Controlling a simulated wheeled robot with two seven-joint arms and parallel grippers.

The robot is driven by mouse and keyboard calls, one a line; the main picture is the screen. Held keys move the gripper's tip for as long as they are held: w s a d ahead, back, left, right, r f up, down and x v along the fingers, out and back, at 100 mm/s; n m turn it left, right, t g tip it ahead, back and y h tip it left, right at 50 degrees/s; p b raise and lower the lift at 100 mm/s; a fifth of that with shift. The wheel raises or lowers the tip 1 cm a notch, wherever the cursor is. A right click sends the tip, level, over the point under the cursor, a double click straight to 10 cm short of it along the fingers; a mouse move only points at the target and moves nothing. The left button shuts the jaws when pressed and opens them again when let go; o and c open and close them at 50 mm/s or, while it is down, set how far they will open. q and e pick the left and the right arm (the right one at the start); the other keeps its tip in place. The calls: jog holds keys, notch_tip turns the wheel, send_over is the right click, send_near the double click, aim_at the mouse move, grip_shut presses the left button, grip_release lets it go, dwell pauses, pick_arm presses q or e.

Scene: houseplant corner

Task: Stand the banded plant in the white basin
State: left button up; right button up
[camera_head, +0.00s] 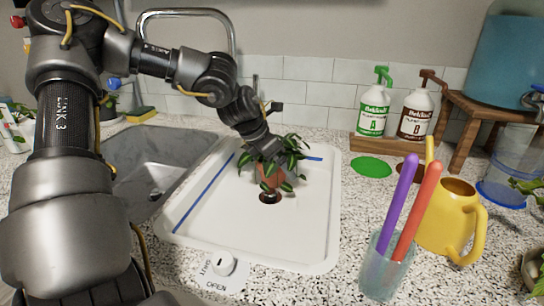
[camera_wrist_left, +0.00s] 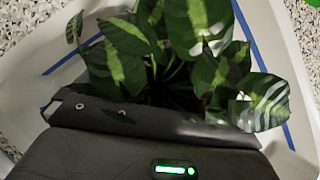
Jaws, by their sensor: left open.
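The banded plant (camera_head: 292,148) has green leaves with pale bands and a terracotta pot (camera_head: 268,180). It is upright over the white basin (camera_head: 215,222), near its dark drain (camera_head: 271,197). I cannot tell whether the pot's base touches the basin floor. My left gripper (camera_head: 272,160) reaches down from the upper left and is open around the plant, its fingers partly hidden by leaves. My right gripper is out of view.
A grey sink (camera_head: 150,150) lies left of the basin. On the right are a yellow watering can (camera_head: 447,215), a cup (camera_head: 383,270) with purple and orange sticks, and a green disc (camera_head: 371,167). Two pump bottles (camera_head: 373,115) stand behind. A knob (camera_head: 222,262) is in front.

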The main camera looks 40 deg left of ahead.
pick_arm(q)
jog(key=shift+r, duration=0.3)
jog(key=p+v, duration=0.1)
jog(key=v, duration=0.9)
jog(key=shift+s+r+p, duration=0.25)
jog(key=shift+r+p, duration=0.05)
jog(key=shift+s+a+r, duration=0.15)
jog(key=shift+s+r, duration=0.1)
jog(key=shift+r, duration=0.1)
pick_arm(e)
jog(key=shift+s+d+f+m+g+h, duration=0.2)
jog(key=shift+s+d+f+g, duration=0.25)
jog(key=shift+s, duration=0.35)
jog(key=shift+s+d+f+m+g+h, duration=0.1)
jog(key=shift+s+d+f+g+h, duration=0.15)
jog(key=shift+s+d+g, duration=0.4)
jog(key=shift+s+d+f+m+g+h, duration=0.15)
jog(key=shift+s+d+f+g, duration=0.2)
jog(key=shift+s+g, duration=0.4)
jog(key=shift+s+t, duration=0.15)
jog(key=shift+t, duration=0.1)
